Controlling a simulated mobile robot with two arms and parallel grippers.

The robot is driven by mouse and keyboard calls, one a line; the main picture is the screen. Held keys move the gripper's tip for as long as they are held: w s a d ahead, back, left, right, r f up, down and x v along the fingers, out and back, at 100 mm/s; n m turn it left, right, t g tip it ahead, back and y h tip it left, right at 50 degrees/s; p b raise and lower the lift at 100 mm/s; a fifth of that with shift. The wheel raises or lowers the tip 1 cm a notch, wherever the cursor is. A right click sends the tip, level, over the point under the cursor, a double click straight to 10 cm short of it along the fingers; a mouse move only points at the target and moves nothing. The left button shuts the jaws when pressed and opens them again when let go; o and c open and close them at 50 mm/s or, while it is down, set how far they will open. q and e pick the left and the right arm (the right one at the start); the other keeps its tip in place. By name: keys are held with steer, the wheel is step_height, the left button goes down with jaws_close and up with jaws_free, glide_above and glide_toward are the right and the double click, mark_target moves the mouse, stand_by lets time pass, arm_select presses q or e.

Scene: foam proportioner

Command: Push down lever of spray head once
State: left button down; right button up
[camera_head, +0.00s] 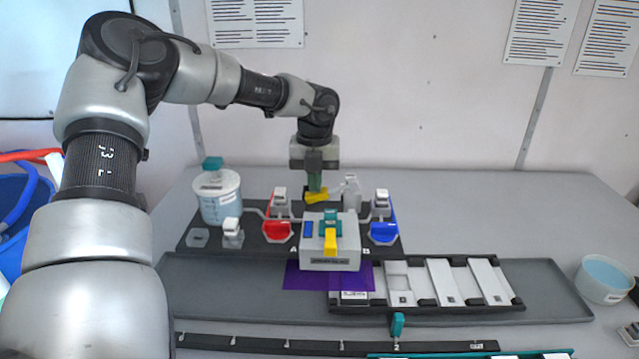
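My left arm reaches in from the left, and its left gripper (314,182) points straight down behind the grey box (345,262). I cannot tell whether there is contact or how far the lever is pressed. The fingers look close together, but any gap between them is too small to make out. The part under the yellow piece is hidden behind the box. The box has a teal part (331,217) and another yellow piece (330,242). My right gripper is not in view.
A white-and-blue tub (218,196) stands left on the dark board (192,244). A red holder (277,231) and a blue holder (384,233) flank the box. A rack with white slides (441,283) lies in front. A bowl (604,279) stands right. The table's back right is clear.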

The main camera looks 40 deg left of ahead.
arm_select(q)
step_height(320, 180, up, 8)
steer(key=p, duration=0.4)
stand_by(0.4)
stand_by(1.7)
